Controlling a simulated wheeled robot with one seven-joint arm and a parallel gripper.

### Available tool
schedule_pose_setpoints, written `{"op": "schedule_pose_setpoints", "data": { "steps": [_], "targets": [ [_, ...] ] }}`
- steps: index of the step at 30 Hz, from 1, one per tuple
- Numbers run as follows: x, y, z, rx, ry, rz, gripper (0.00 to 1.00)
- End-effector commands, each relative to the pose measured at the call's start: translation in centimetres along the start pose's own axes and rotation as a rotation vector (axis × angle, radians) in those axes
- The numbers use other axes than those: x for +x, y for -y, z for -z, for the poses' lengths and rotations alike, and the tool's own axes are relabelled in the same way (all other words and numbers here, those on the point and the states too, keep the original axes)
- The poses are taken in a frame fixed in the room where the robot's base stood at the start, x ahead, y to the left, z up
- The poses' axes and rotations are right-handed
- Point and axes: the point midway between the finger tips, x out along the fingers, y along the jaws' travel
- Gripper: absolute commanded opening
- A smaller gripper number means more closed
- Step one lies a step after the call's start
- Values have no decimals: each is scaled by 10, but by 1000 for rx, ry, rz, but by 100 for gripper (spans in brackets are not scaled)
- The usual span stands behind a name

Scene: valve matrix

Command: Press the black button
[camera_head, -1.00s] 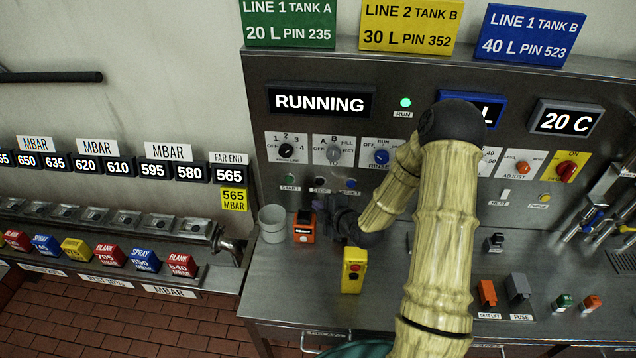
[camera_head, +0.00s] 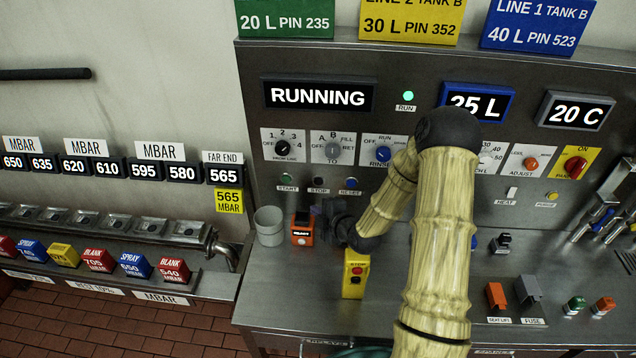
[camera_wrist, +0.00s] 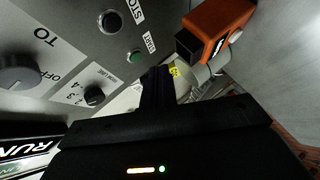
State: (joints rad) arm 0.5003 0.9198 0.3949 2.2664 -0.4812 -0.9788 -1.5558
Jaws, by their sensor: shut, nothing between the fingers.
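The black button (camera_head: 319,181) sits on the upright steel panel above the STOP label, between a green START button (camera_head: 287,181) and a blue RESET button (camera_head: 350,183). In the wrist view the black button (camera_wrist: 110,21) is round and in full sight, beside its STOP label. My gripper (camera_head: 318,209) is in front of the panel, just below the STOP label in the head view. In the wrist view my shut, empty fingers (camera_wrist: 157,74) show below the green button, apart from the black one. The exact gap to the panel is unclear.
An orange device (camera_head: 303,229) and a grey cup (camera_head: 269,226) stand left of my gripper. A yellow box (camera_head: 354,274) with a red button stands in front of it. Rotary knobs (camera_head: 332,150) sit above the buttons. The counter's front left is clear.

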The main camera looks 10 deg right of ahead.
Motion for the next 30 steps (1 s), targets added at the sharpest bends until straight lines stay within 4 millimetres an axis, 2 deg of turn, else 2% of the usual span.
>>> {"op": "schedule_pose_setpoints", "data": {
  "steps": [21, 30],
  "targets": [
    [54, -37, -39, -2, -2, 0, 0],
    [59, -42, -42, 0, -2, 2, 0]
  ]
}}
